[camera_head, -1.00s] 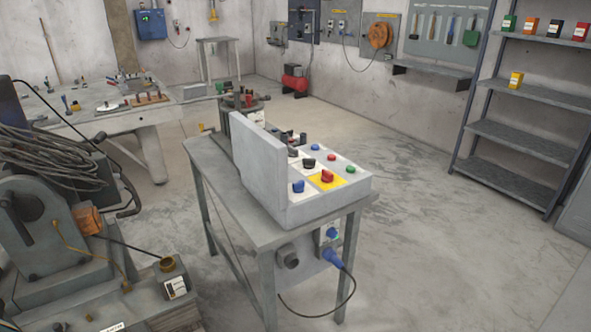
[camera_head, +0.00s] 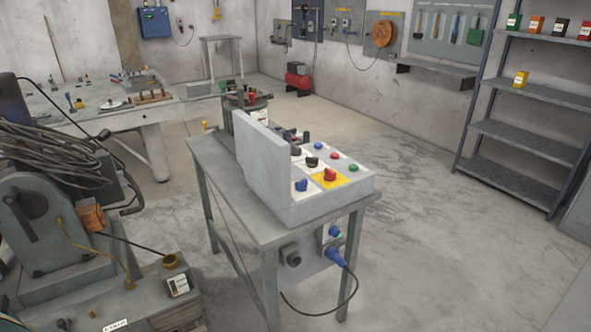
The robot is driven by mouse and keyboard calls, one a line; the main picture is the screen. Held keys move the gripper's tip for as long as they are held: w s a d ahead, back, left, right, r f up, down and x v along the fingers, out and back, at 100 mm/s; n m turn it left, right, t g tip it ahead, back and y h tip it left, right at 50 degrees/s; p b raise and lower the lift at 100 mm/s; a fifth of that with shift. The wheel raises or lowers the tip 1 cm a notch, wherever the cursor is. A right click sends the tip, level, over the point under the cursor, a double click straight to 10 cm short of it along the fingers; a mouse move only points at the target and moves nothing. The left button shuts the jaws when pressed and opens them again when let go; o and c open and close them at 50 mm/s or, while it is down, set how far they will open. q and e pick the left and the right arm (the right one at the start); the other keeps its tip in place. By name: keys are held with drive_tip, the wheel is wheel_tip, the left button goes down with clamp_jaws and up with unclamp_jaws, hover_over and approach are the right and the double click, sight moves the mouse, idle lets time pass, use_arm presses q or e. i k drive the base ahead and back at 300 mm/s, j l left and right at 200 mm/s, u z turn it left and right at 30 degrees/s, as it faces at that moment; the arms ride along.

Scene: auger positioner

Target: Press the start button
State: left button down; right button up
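A grey control box (camera_head: 315,207) with a raised side panel (camera_head: 263,165) sits on a small grey metal table. Its sloped top carries a green button (camera_head: 353,168), a red button (camera_head: 334,155), a blue button (camera_head: 318,146), black knobs (camera_head: 312,162), a blue knob (camera_head: 301,185) and a red knob on a yellow plate (camera_head: 330,175). I cannot read any label that marks the start button. Neither of my grippers is in view.
The small table (camera_head: 240,220) stands mid-floor, with a blue plug and cable (camera_head: 336,256) hanging below the box. Machinery with coiled cable (camera_head: 45,150) fills the left. A workbench (camera_head: 120,115) stands behind it. A shelf rack (camera_head: 520,140) stands right. Floor right of the table is clear.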

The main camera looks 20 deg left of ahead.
sight(353, 167)
drive_tip(key=i+l, duration=0.65)
drive_tip(key=i+l+u, duration=0.1)
drive_tip(key=i+l, duration=0.6)
drive_tip(key=l, duration=0.1)
